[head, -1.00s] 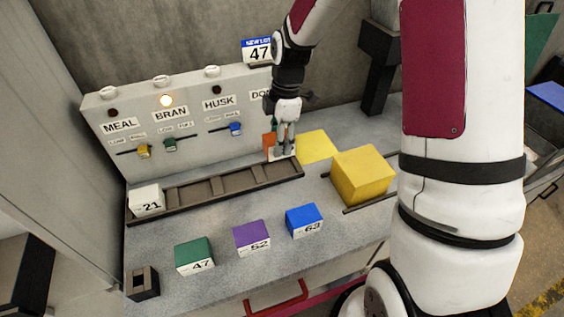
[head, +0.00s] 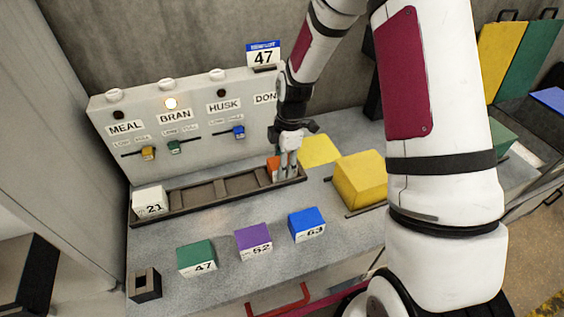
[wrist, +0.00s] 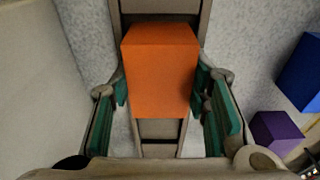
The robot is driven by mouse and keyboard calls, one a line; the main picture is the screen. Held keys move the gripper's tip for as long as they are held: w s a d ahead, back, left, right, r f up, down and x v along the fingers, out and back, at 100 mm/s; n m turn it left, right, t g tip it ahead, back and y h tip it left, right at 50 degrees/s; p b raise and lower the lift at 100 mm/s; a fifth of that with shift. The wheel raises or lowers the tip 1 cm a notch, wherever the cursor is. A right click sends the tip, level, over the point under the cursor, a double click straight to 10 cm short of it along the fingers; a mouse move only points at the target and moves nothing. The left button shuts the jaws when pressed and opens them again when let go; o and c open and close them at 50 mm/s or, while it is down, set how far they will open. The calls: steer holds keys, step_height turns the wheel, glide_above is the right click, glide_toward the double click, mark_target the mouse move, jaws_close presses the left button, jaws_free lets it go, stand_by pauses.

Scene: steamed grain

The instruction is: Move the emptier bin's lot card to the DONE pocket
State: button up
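My gripper (head: 287,176) is at the right end of the dark tray (head: 165,211), under the partly hidden DONE label (head: 264,98). Its fingers are around an orange block (head: 272,166); the wrist view shows this block (wrist: 160,72) between the green pads, which appear to touch its sides. The block is at or just above the tray; its base is hidden. A white block marked 21 (head: 149,201) sits at the tray's left end. On the panel (head: 205,158), BRAN's green slider (head: 174,147) is near LOW; MEAL's yellow (head: 148,153) and HUSK's blue (head: 239,132) are toward FULL. BRAN's lamp (head: 171,104) is lit.
Green 47 (head: 196,252), purple 52 (head: 253,236) and blue 63 (head: 305,219) blocks stand in front of the tray. A sign (head: 263,53) reads 47. A large yellow block (head: 361,176) and a yellow square (head: 319,149) lie to the right. The tray's middle is empty.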

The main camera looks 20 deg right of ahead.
steer(key=o, duration=0.4)
steer(key=shift+o, duration=0.2)
step_height(320, 180, up, 12)
steer(key=d, duration=0.1)
steer(key=s+r+m+t+h, duration=0.2)
steer(key=s+r+m, duration=0.6)
steer(key=s+r, duration=0.5)
steer(key=s+r+m+t, duration=0.2)
steer(key=s+r+m, duration=0.2)
steer(key=s+m, duration=0.6)
steer(key=shift+s+a+r+t+y, duration=0.3)
steer(key=shift+s+a+t, duration=0.1)
steer(key=shift+s, duration=0.85)
